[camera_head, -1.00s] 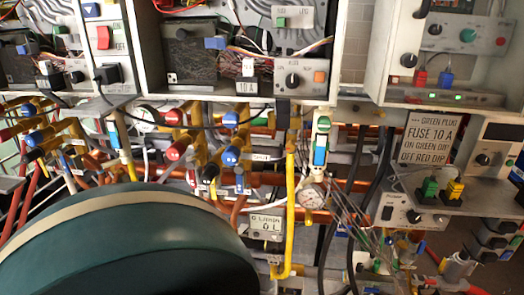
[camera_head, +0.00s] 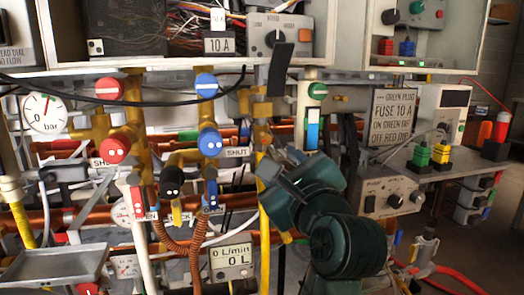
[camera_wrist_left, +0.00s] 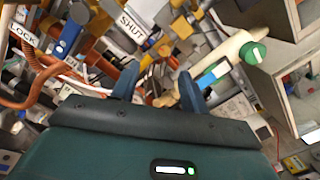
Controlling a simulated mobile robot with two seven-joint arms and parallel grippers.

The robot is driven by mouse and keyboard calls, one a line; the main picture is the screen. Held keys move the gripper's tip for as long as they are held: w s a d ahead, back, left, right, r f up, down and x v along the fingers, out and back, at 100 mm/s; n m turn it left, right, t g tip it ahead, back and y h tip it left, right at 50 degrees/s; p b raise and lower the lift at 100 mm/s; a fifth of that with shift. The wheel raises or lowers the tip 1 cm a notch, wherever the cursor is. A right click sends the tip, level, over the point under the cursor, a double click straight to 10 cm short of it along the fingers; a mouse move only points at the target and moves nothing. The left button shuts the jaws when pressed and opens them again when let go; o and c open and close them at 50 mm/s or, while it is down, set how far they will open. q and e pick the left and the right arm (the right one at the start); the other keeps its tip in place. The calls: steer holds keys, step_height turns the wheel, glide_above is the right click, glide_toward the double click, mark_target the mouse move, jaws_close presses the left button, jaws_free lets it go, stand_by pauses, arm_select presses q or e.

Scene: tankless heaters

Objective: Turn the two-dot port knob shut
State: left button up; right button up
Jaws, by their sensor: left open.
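Port knobs stand on the brass pipework left of centre in the head view: a red knob (camera_head: 115,148), a blue knob (camera_head: 210,143) and a black knob (camera_head: 171,181). A SHUT label (camera_head: 236,152) sits right of the blue knob. My left gripper (camera_head: 268,168) is right of these knobs, pointing up and left. In the left wrist view its fingers (camera_wrist_left: 158,88) are apart with nothing visibly held. My right gripper is not in view.
A yellow pipe (camera_head: 264,235) runs upright beside the gripper. A green-knobbed white fitting (camera_head: 314,115) stands just behind it. A pressure gauge (camera_head: 45,113) is at left, a grey tray (camera_head: 52,264) lower left, and a shelf with green and yellow plugs (camera_head: 421,155) at right.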

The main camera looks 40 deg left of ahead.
mark_target(266, 140)
arm_select(q)
steer(key=shift+h, duration=0.4)
steer(key=x, duration=0.8)
steer(key=w+d+p+x, duration=0.1)
steer(key=x, duration=0.4)
steer(key=shift+a+r, duration=0.1)
steer(key=shift+r, duration=0.1)
steer(key=shift+c, duration=0.5)
jaws_close()
